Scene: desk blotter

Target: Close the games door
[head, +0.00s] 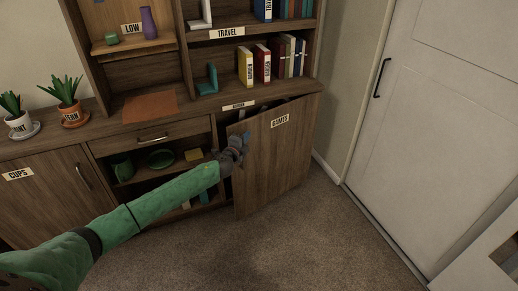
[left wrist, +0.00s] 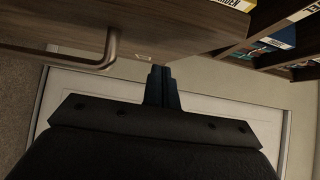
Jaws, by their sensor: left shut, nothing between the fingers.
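The games door (head: 275,160) is a brown wooden panel with a GAMES label (head: 280,121) near its top. It stands ajar, its left edge swung out from the cabinet and its right edge close to the cabinet side. My left gripper (head: 239,141) is at the door's upper left edge, shut and empty. I cannot tell whether it touches the panel. In the left wrist view the shut fingers (left wrist: 162,84) point past a wooden surface with a metal bar handle (left wrist: 112,48). My right gripper is not in view.
An open compartment with a green cup (head: 122,167) and green bowl (head: 160,158) lies left of the door. The cups door (head: 45,195) is shut. Books stand on the shelf above. A white door (head: 440,120) is at right. Carpet (head: 290,240) in front is clear.

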